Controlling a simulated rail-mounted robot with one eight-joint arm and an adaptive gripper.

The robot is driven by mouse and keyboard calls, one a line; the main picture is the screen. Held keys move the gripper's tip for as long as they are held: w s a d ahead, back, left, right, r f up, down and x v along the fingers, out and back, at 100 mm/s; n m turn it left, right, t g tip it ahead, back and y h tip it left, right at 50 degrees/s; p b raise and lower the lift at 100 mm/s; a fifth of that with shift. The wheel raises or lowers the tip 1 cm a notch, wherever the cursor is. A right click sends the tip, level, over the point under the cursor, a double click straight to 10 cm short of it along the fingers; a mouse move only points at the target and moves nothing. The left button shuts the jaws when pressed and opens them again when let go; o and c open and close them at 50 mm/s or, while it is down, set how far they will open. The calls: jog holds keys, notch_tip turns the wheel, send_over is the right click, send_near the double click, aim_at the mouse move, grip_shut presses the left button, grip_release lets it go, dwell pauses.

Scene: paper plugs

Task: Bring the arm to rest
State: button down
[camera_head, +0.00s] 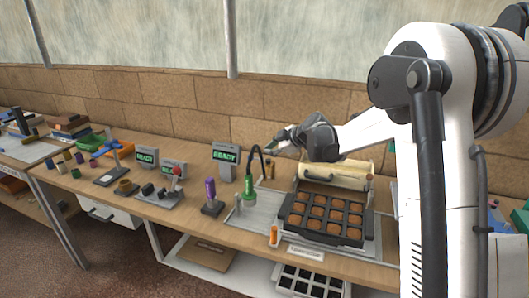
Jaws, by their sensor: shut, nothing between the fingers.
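My gripper (277,147) is at the end of my white arm, which reaches in from the right. It hangs in the air above the back of the wooden bench (150,208), left of a cream-coloured roller (335,173). The fingers are small in the picture and point left and down. They are shut with nothing seen between them. My arm hides part of the bench's right side.
A dark tray (287,226) with several brown plugs lies below and right of my gripper. A green tool (249,190) on a curved black hose and a purple-handled tool (210,189) stand left of it. Small screens (225,154) stand along the bench. A brick wall (170,100) is behind.

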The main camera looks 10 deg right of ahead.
jog(key=s+r+m+g+h, duration=0.1)
jog(key=s+r+m, duration=0.35)
jog(key=s, duration=0.75)
jog(key=s+r+m+h, duration=0.25)
jog(key=s+r, duration=0.25)
jog(key=s, duration=0.7)
jog(key=s+d+f+m+h, duration=0.1)
jog(key=s+f+m, duration=0.1)
jog(key=s, duration=0.6)
jog(key=s+d+f+m+h, duration=0.1)
jog(key=s+m, duration=0.3)
jog(key=s, duration=0.4)
jog(key=s+d+f+m+h, duration=0.1)
jog(key=s+d+f+m, duration=0.1)
jog(key=s, duration=0.7)
jog(key=shift+d+f+m, duration=0.2)
jog(key=shift+f+m, duration=0.2)
jog(key=shift+m, duration=0.2)
